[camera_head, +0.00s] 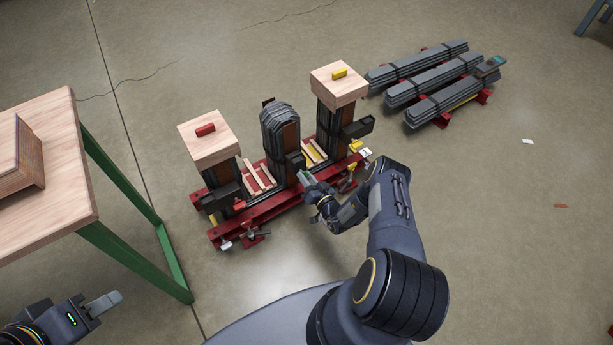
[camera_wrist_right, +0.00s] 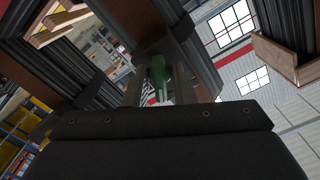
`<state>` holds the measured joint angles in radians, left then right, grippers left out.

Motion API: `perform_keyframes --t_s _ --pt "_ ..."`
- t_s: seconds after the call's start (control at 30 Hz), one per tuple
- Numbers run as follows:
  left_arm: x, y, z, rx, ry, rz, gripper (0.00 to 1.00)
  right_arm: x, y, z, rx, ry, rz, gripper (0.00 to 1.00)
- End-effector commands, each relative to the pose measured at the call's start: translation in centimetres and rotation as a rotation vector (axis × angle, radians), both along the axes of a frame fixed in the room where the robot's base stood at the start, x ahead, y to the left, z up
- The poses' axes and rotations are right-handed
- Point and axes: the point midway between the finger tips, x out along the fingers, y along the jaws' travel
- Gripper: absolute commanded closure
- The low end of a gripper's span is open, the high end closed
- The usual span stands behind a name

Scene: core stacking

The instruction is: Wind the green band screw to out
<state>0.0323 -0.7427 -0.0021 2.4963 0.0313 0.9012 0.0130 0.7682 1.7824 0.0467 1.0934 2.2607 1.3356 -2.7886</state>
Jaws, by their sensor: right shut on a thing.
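The core frame stands on the floor with red beams (camera_head: 270,207) under three dark limbs. The middle limb (camera_head: 279,128) is a stepped stack of dark sheets with a dark block on its near side. The green band screw (camera_head: 304,175) is at that block, and only a little of it shows. My right gripper (camera_head: 309,183) is shut on it from the near side. In the right wrist view the green handle (camera_wrist_right: 158,70) is upright between the two fingers, partly hidden by them. My left gripper (camera_head: 104,304) is far off at the lower left; its jaw gap is not clear.
The outer limbs carry wooden blocks with a red piece (camera_head: 205,130) and a yellow piece (camera_head: 339,73) on top. A wooden table (camera_head: 60,225) with green legs is at left. Dark sheet stacks (camera_head: 420,80) lie at the back right. The floor at right is mostly clear.

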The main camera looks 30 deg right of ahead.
Motion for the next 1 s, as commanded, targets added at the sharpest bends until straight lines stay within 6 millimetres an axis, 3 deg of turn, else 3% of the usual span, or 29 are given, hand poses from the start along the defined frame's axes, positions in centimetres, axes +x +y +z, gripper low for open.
perform_keyframes --t_s 0.17,0.33,0.73,0.77,0.93,1.0 --pt "0.0 0.0 0.1 0.000 0.000 0.000 0.64 0.2 -0.1 0.2 -0.015 -0.006 -0.002 1.00" --pt "0.0 0.0 1.2 0.000 0.000 0.000 0.64 0.2 -0.1 0.5 -0.212 -0.021 -0.002 1.00" --pt "0.0 0.0 3.6 0.000 0.000 0.000 0.64 0.2 0.0 0.4 -0.327 -0.028 -0.002 1.00" --pt "0.0 0.0 3.2 0.000 0.000 0.000 0.64 0.2 -0.1 0.2 -0.324 -0.028 -0.003 0.73" --pt "0.0 0.0 3.1 0.000 0.000 0.000 0.64 0.1 -0.1 0.0 -0.321 -0.026 -0.002 0.52" --pt "0.0 0.0 3.1 0.000 0.000 0.000 0.64 0.1 -0.1 0.0 -0.320 -0.026 -0.002 0.52"
